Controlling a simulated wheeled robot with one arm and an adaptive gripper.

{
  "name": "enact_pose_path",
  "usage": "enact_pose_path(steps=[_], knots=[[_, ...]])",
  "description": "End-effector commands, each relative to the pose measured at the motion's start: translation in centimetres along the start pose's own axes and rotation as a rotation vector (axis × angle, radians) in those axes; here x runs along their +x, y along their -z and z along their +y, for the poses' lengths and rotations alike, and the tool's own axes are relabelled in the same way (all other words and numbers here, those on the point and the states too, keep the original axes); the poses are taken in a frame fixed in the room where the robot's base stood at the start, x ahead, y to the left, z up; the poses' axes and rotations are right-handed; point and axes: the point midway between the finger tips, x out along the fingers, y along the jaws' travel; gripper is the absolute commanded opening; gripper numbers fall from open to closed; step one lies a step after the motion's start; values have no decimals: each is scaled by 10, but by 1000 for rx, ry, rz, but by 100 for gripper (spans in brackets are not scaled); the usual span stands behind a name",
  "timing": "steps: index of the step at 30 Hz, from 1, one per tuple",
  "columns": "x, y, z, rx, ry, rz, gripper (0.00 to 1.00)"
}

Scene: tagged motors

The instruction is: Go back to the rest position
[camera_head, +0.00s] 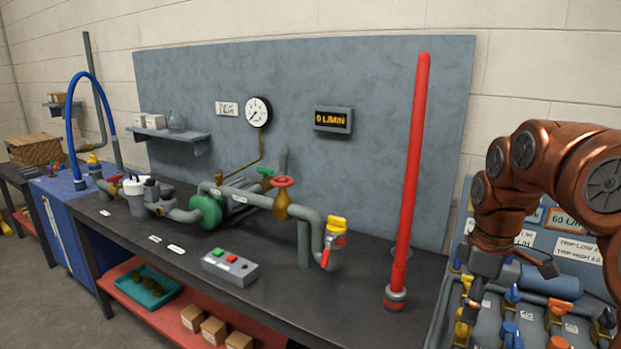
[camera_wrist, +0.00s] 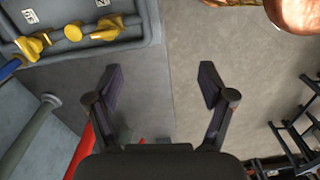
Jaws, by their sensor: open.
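My gripper (camera_head: 510,292) hangs at the right of the head view, below my copper-coloured arm, in front of the board of tagged parts. In the wrist view my gripper (camera_wrist: 162,85) has its two dark fingers spread wide, with nothing between them. Any contact with the board cannot be made out in the head view.
A tagged board (camera_head: 590,250) with blue, yellow and orange fittings stands at right, partly hidden by my arm. A tall red pipe (camera_head: 412,170) rises from the dark workbench (camera_head: 210,255) left of my gripper. A grey tray (camera_wrist: 75,55) with yellow fittings lies upper left in the wrist view.

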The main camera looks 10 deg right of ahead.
Motion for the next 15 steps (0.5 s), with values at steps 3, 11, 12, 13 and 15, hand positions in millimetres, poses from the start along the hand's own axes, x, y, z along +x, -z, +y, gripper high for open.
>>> enact_pose_path(steps=[3, 11, 12, 13, 15], knots=[[-4, 17, -46, 58, 8, -11, 81], [8, 26, -143, 260, 31, -51, 81], [12, 24, -157, 299, 36, -62, 81], [14, 22, -168, 328, 40, -68, 81], [20, 16, -191, 402, 42, -83, 81]])
